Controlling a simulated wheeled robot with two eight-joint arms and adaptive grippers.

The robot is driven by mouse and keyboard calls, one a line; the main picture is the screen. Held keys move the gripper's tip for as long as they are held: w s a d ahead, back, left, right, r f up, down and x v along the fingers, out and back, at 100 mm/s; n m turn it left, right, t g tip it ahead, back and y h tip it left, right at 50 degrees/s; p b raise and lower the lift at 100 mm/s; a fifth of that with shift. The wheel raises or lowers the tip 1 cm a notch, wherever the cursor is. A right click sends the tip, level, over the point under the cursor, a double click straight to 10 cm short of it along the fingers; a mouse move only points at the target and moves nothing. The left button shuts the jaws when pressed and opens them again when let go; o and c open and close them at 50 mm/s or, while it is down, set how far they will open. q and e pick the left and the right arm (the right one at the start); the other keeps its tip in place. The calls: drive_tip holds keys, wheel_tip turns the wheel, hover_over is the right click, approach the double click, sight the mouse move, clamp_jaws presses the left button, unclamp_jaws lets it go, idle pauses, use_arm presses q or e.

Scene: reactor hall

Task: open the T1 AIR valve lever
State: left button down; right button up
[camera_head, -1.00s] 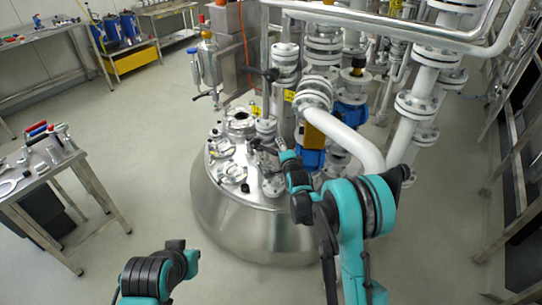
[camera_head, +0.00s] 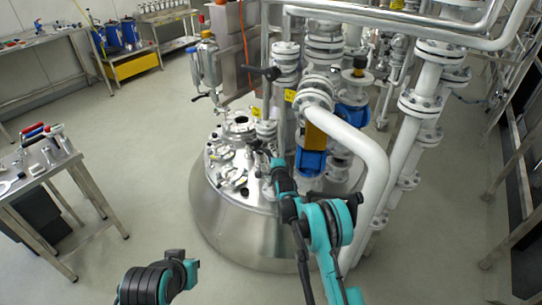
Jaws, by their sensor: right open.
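No label reading T1 AIR is legible, so I cannot tell for certain which lever it is. A black lever (camera_head: 263,72) sticks out to the left from the flanged pipe above the steel vessel. Yellow tags (camera_head: 290,95) hang on the pipework beside it. My right gripper (camera_head: 262,157) is small in the view, over the right part of the vessel lid, in front of the flanged pipe foot. It is open, below the black lever and apart from it. Its fingertips are hard to make out against the metal fittings. My left gripper is not visible; only left arm links show at the bottom.
The domed steel vessel (camera_head: 245,225) carries clamps and ports on its lid. A thick white pipe (camera_head: 372,165) curves down right of my right arm. A blue valve body (camera_head: 312,155) sits close behind that arm. A tool table (camera_head: 40,175) stands left; floor between is clear.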

drive_tip(key=shift+c, duration=0.3)
clamp_jaws()
drive_tip(key=shift+r, duration=0.1)
drive_tip(key=r+p, duration=0.1)
drive_tip(key=r+n+g+h+p, duration=0.1)
drive_tip(key=r+n+g+p, duration=0.1)
drive_tip(key=shift+w+a+r, duration=0.15)
drive_tip(key=shift+w+a, duration=0.05)
drive_tip(key=shift+a, duration=0.05)
drive_tip(key=shift+w+a+r+n+g+h+p, duration=0.2)
drive_tip(key=shift+r+n+g+h+p, duration=0.25)
drive_tip(key=shift+g+p, duration=0.2)
drive_tip(key=shift+w+a+r+n+g+h+p, duration=0.2)
drive_tip(key=shift+r+n+g+h+p, duration=0.15)
drive_tip(key=shift+r+g+h+p, duration=0.2)
drive_tip(key=shift+f, duration=0.1)
drive_tip(key=shift+o, duration=0.3)
unclamp_jaws()
